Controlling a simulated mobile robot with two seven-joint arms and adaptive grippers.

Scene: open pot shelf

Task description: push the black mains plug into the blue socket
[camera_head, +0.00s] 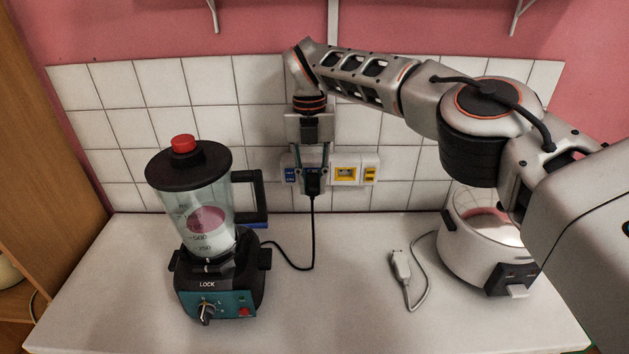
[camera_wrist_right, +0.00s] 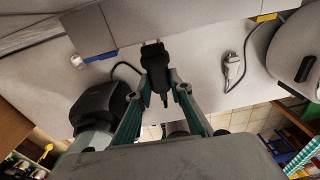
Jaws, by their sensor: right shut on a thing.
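The black mains plug (camera_head: 314,182) is between the fingers of my right gripper (camera_head: 312,187), which is shut on it in front of the wall outlet strip. It also shows in the right wrist view (camera_wrist_right: 154,61), with its front end at the edge of the strip. The blue socket (camera_head: 309,170) is mostly hidden behind the plug and fingers; a blue switch (camera_head: 290,174) shows at the strip's left end. I cannot tell whether the plug touches the socket or is inside it. The plug's black cord hangs down to the blender (camera_head: 212,231). My left gripper is not in view.
A yellow socket (camera_head: 346,173) is on the strip's right half. A grey plug (camera_head: 401,264) lies on the white counter (camera_head: 340,310), its cord running to a white cooker (camera_head: 468,245) at right. The counter's front middle is clear. Shelf brackets are on the pink wall above.

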